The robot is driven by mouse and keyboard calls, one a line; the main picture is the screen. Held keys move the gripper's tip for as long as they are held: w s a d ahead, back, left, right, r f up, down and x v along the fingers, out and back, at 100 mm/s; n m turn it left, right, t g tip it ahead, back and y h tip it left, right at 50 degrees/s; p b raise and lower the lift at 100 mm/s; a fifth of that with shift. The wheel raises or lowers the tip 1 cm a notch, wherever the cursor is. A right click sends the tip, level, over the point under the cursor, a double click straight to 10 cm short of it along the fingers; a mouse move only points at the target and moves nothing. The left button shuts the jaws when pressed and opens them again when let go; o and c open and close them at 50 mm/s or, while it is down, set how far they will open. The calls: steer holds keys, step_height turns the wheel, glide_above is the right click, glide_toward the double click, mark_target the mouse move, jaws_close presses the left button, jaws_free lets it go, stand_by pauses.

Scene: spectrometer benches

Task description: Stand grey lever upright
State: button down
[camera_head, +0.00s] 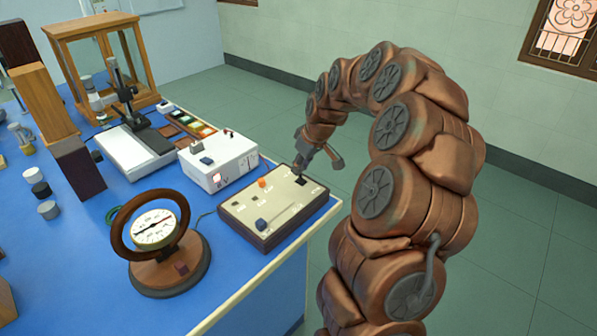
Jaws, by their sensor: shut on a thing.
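A cream control panel (275,205) in a dark wooden case lies at the table's right edge. An orange knob (263,183) and a blue-grey knob (261,224) also stand on the panel, apart from my gripper.
A white box (218,163) with a red display stands behind the panel. A round dial gauge (155,230) on a wooden base is at left. A microscope-like stand (122,100) and glass case (105,55) are farther back. Open floor lies right of the table.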

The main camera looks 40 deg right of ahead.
steer(key=shift+s+f+t+b, duration=0.15)
steer(key=shift+s+t+b, duration=0.45)
steer(key=shift+b, duration=0.5)
steer(key=shift+w, duration=0.15)
steer(key=c, duration=1)
jaws_free()
steer(key=shift+d, duration=0.1)
steer(key=v, duration=1.2)
steer(key=shift+d, duration=0.1)
